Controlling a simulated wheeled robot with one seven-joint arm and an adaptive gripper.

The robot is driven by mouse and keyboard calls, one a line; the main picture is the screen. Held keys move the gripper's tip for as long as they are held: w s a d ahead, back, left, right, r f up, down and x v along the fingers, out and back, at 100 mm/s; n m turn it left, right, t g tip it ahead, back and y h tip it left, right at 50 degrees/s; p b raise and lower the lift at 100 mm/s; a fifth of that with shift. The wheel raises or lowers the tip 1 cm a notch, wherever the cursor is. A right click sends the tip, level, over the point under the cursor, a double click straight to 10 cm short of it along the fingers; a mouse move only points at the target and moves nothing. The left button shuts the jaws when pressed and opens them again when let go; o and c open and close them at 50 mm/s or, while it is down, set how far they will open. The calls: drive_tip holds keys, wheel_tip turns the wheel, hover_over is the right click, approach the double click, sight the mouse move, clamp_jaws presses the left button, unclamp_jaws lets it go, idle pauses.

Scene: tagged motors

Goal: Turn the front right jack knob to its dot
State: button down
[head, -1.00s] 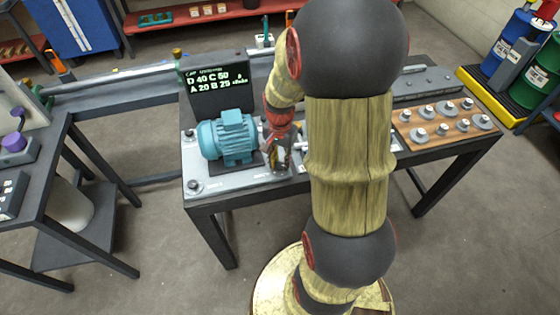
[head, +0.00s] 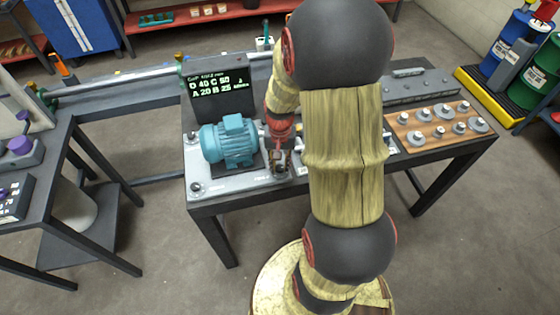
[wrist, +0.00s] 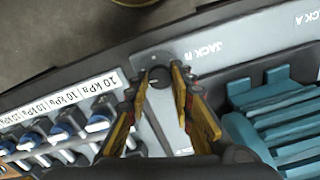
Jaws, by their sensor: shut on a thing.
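The front right jack knob (wrist: 159,76) is a small dark round knob on a grey plate, beside the label "JACK B" in the wrist view. My gripper (wrist: 160,82) has one yellow-and-black fingertip on each side of it and is shut on it. In the head view my gripper (head: 279,172) points down at the front right corner of the motor's plate (head: 236,184), and the knob is hidden there. The teal motor (head: 229,142) stands on the plate, left of my gripper.
Another jack knob (head: 196,188) sits at the plate's front left corner. Blue-and-white parts (wrist: 62,133) lie close to my gripper. A wooden board (head: 407,135) with several metal weights lies on the right.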

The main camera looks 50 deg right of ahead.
sight(280, 167)
drive_tip(key=n+p, duration=0.2)
drive_tip(key=n, duration=0.1)
drive_tip(key=shift+r+n, duration=0.15)
drive_tip(key=shift+n, duration=0.15)
drive_tip(key=shift+n+p, duration=0.65)
drive_tip(key=shift+n, duration=1.05)
drive_tip(key=c, duration=1.5)
unclamp_jaws()
drive_tip(key=shift+c, duration=0.2)
wheel_tip(280, 167, up, 12)
